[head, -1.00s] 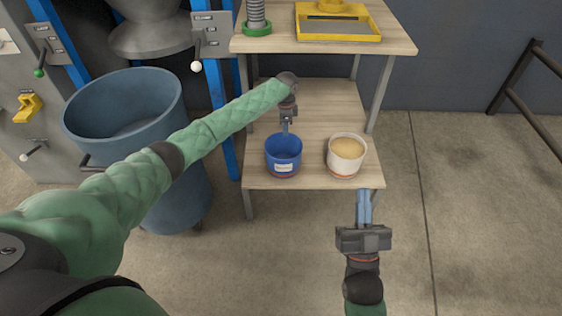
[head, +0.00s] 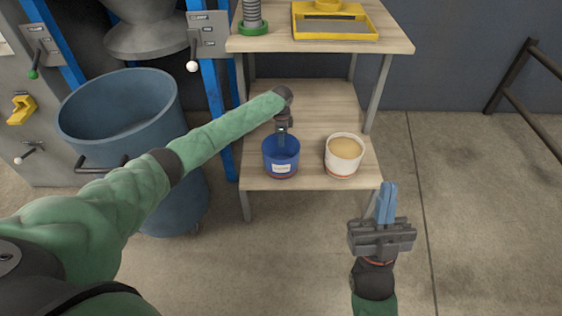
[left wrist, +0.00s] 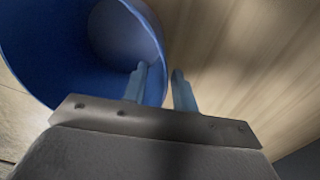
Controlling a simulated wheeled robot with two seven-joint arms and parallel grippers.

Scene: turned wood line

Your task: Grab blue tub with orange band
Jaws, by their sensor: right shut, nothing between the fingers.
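The blue tub with an orange band (head: 281,157) stands upright on the lower wooden shelf, with a white label on its front. The band shows as a thin strip near its base. My left gripper (head: 282,139) is at the tub's far rim, pointing down. In the left wrist view, my left gripper (left wrist: 161,75) is open, one finger inside the blue tub (left wrist: 40,45) and the other just outside its wall. A small gap shows between the wall and the outer finger. My right gripper (head: 386,200) is shut and empty, in front of the shelf's right corner.
A white tub with tan contents (head: 343,158) and an orange band stands close right of the blue one. The upper shelf (head: 280,37) overhangs behind, holding a yellow-framed sieve (head: 335,22). A large blue-grey bin (head: 120,120) stands left.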

